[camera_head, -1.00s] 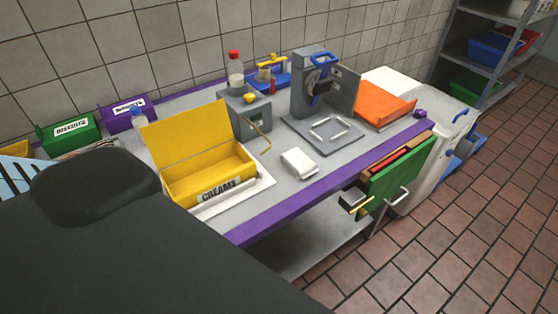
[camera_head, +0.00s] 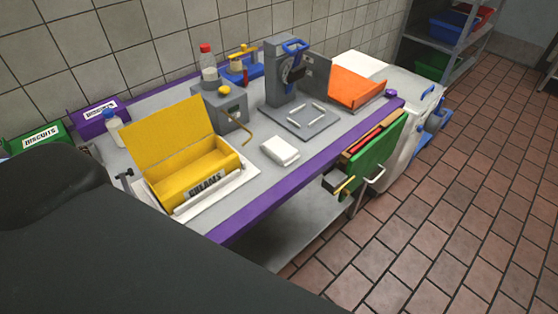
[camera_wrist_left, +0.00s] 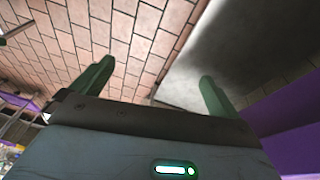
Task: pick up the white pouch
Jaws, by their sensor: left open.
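The white pouch (camera_head: 281,151) lies flat on the grey tabletop (camera_head: 300,172) in the head view, near the purple front edge and right of the yellow CREAMS box (camera_head: 190,168). My left gripper (camera_wrist_left: 155,80) shows in the left wrist view with its two green fingers apart and nothing between them. Beyond the fingers are brick-coloured floor tiles and a grey surface, and the pouch is not in that view. In the head view a dark arm part of mine fills the lower left, and neither gripper shows there.
A grey press (camera_head: 285,75) with a flat plate (camera_head: 300,121) stands behind the pouch. A grey box with a yellow knob (camera_head: 224,90) is to its left. An orange tray (camera_head: 355,88) is at the right. An open green-fronted drawer (camera_head: 376,155) juts out from the table front.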

